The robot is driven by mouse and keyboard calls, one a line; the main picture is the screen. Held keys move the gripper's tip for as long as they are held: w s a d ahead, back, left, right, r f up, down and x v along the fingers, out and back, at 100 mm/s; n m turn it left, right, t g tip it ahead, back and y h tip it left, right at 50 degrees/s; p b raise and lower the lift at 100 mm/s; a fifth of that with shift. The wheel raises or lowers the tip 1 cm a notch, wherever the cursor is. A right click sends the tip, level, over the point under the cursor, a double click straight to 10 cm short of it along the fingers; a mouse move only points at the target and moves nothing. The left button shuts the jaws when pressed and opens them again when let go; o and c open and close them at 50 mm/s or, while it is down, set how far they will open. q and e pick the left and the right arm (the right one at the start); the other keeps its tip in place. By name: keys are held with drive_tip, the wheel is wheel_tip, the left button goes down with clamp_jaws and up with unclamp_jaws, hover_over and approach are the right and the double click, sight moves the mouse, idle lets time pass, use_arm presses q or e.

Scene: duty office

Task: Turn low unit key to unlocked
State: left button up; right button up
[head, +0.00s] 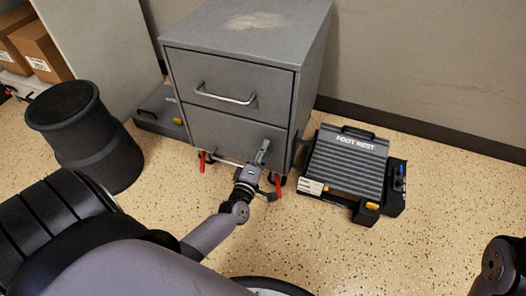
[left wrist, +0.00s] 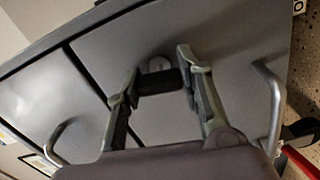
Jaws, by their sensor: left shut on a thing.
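The low unit is a grey two-drawer cabinet (head: 215,125) against the wall in the head view. My left gripper (head: 262,152) is at the right part of its lower drawer front. In the left wrist view the two fingers (left wrist: 158,72) stand on either side of a dark key head (left wrist: 158,83) and are shut on it. A round lock face (left wrist: 158,64) shows just behind the key on the grey front (left wrist: 225,50). The key is hidden by the gripper in the head view, and I cannot tell its turn angle. My right gripper is out of view.
A drawer handle (head: 226,94) juts from the upper drawer; the lower handle is partly hidden by my gripper. Red parts (head: 202,162) show at the cabinet's base. A foot rest (head: 345,160) lies to the right, a black bin (head: 85,135) stands left. Speckled floor is free at the right.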

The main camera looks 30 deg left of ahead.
use_arm(q)
drive_tip(key=shift+n, duration=0.8)
drive_tip(key=o, duration=1.2)
drive_tip(key=shift+c, duration=0.2)
drive_tip(key=v, duration=1.2)
drive_tip(key=shift+a, duration=0.1)
